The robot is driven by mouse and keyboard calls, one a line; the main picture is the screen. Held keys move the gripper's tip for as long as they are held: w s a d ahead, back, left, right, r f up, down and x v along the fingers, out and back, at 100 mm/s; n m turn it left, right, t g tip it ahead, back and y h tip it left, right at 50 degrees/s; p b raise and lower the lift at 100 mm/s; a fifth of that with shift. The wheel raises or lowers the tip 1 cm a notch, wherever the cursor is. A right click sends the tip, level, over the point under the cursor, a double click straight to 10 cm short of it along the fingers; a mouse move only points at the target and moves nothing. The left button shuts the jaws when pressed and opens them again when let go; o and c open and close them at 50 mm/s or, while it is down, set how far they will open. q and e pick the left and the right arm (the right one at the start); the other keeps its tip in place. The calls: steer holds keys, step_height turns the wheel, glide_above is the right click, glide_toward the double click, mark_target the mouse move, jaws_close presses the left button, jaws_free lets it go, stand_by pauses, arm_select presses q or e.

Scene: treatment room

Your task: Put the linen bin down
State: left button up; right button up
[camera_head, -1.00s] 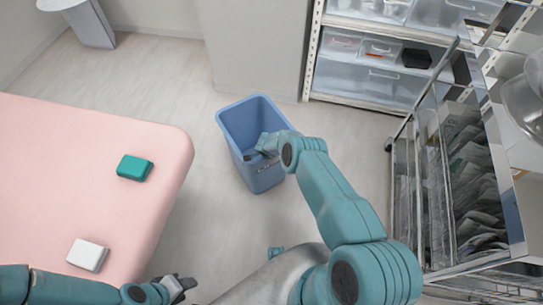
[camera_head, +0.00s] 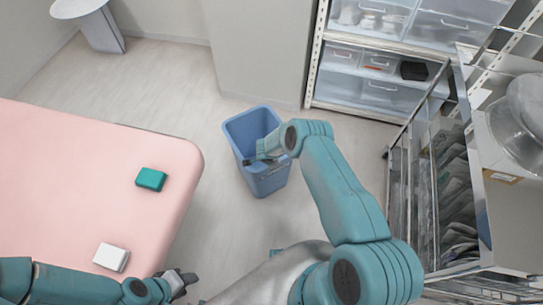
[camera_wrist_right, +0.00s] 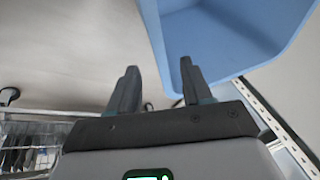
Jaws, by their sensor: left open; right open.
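The blue linen bin (camera_head: 250,125) is upright and empty-looking, and appears to rest on the floor. Its base contact is hard to make out. My right gripper (camera_head: 262,158) is at the bin's near side, low beside the rim, partly hidden by my own wrist. In the right wrist view my right gripper (camera_wrist_right: 158,88) has its two dark fingers apart. The bin (camera_wrist_right: 225,40) fills the upper right there, and one edge of it reaches down between the fingertips. My left gripper (camera_head: 184,281) is open and empty beside the bed's near corner.
A pink bed (camera_head: 90,165) stands at the left with a teal block (camera_head: 151,179) and a white block (camera_head: 111,257) on it. A shelf with clear drawers (camera_head: 382,95) stands behind. A metal rack cart (camera_head: 437,180) is at the right.

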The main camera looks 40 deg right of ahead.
steer(key=s+a+r+n+g+y, duration=0.1)
steer(key=s+a+r+n+y, duration=0.3)
steer(key=s+a, duration=0.4)
steer(key=s+a+r+n+g+y, duration=0.1)
steer(key=s+a+r+n+y, duration=0.35)
steer(key=a, duration=0.65)
steer(key=s+a+r+n, duration=0.2)
steer(key=s+r+n, duration=0.2)
steer(key=s, duration=0.3)
steer(key=s+a+r+n+h, duration=0.1)
steer(key=s+r+n, duration=0.4)
steer(key=s, duration=0.2)
steer(key=shift+a+r, duration=0.2)
steer(key=shift+a, duration=0.15)
steer(key=shift+r, duration=0.15)
